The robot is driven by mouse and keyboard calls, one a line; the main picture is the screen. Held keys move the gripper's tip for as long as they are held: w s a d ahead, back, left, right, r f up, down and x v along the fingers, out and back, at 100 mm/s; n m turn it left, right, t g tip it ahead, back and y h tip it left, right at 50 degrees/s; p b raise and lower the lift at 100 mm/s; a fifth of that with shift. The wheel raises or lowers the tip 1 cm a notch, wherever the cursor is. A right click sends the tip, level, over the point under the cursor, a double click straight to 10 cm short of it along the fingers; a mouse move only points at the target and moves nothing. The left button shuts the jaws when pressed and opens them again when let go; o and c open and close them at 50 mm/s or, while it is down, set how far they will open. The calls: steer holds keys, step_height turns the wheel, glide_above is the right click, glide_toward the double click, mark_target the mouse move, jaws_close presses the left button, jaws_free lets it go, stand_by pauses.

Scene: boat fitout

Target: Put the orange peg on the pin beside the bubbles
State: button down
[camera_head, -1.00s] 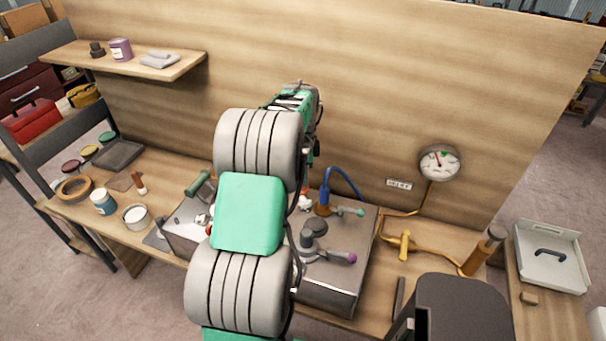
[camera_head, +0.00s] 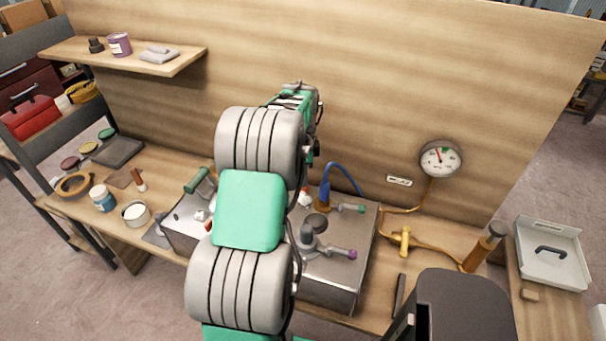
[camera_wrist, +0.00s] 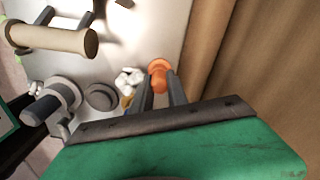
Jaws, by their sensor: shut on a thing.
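An orange peg (camera_wrist: 158,68) shows at the tips of my gripper (camera_wrist: 161,79) in the wrist view. My gripper is shut on it, with the two dark fingers at its near end. The peg is above or against a pale metal surface (camera_wrist: 150,35); I cannot tell whether it touches. A white lobed knob (camera_wrist: 130,78) is just left of the peg. In the head view my own arm hides the gripper and peg. I cannot make out the bubbles mark or its pin.
The steel box (camera_head: 330,284) on the bench carries several fittings, including a lever with a purple tip (camera_head: 352,254) and a blue hose (camera_head: 340,170). A gauge (camera_head: 440,159) is on the back panel. The wooden panel (camera_wrist: 255,50) is close right of my gripper.

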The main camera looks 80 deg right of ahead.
steer(key=c, duration=0.7)
jaws_free()
steer(key=shift+o, duration=0.2)
steer(key=shift+r, duration=0.1)
steer(key=shift+r+p, duration=2.7)
steer(key=shift+r, duration=1.45)
